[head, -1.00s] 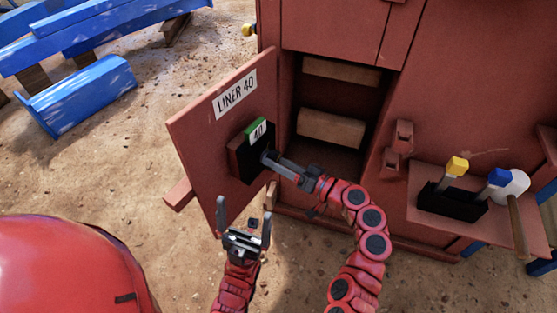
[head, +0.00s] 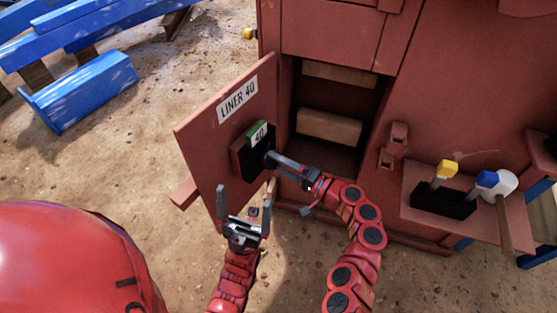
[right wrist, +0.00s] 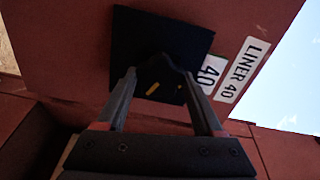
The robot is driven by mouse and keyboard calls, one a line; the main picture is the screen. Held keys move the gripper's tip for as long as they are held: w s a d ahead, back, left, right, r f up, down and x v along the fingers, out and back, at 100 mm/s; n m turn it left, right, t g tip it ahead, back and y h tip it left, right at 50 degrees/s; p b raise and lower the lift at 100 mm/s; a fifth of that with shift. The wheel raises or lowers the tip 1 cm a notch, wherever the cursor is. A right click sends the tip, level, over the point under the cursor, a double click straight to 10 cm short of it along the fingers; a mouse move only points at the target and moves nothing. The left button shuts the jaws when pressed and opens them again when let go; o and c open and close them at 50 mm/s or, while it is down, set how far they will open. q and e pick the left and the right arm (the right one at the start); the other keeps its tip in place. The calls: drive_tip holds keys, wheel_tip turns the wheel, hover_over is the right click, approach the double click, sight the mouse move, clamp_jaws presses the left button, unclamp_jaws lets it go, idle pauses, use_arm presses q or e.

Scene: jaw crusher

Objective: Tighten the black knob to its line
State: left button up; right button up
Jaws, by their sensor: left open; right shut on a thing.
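The black knob (right wrist: 162,72) is dark against the black square plate (right wrist: 120,50) on the open red door (head: 205,130) marked LINER 40. My right gripper (right wrist: 160,78) is shut on the knob, one finger on each side. Two short yellow marks show between the fingers in the right wrist view; they do not visibly line up. In the head view the right gripper (head: 269,160) hides most of the knob. A green-topped tag (head: 258,133) reading 40 sits above the plate. My left gripper (head: 244,208) is open and empty, in front of the door's lower edge.
Right of the door is an open compartment with wooden blocks (head: 330,127). A shelf at right holds a black holder (head: 440,203) with yellow- and blue-topped tools and a white-headed mallet (head: 497,184). Blue beams (head: 85,92) lie at far left; sandy ground is clear between.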

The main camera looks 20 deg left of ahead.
drive_tip(key=shift+m, duration=0.3)
drive_tip(key=o, duration=1.4)
drive_tip(key=p+v, duration=0.1)
drive_tip(key=v, duration=1.6)
drive_tip(key=shift+d, duration=0.2)
